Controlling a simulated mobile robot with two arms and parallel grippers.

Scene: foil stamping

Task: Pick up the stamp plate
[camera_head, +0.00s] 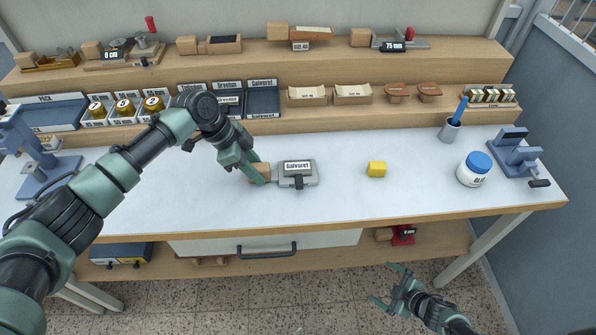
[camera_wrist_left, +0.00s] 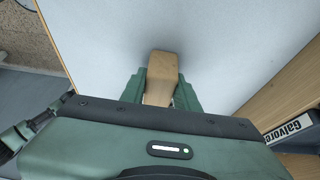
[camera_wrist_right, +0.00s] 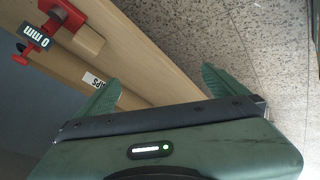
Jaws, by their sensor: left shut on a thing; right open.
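The stamp plate (camera_head: 308,178) is a grey plate labelled "Galvoret" with a wooden handle (camera_head: 261,171) on its left side. It is over the middle of the white worktop; I cannot tell if it touches the surface. My left gripper (camera_head: 257,174) is shut on the wooden handle, which shows between its fingers in the left wrist view (camera_wrist_left: 161,80). The grey plate is hidden in that view. My right gripper (camera_head: 383,284) is open and empty, low in front of the table; its spread fingers show in the right wrist view (camera_wrist_right: 160,90).
Shelves with trays (camera_head: 263,100) run along the back. A drawer handle (camera_head: 267,252) juts out in front.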

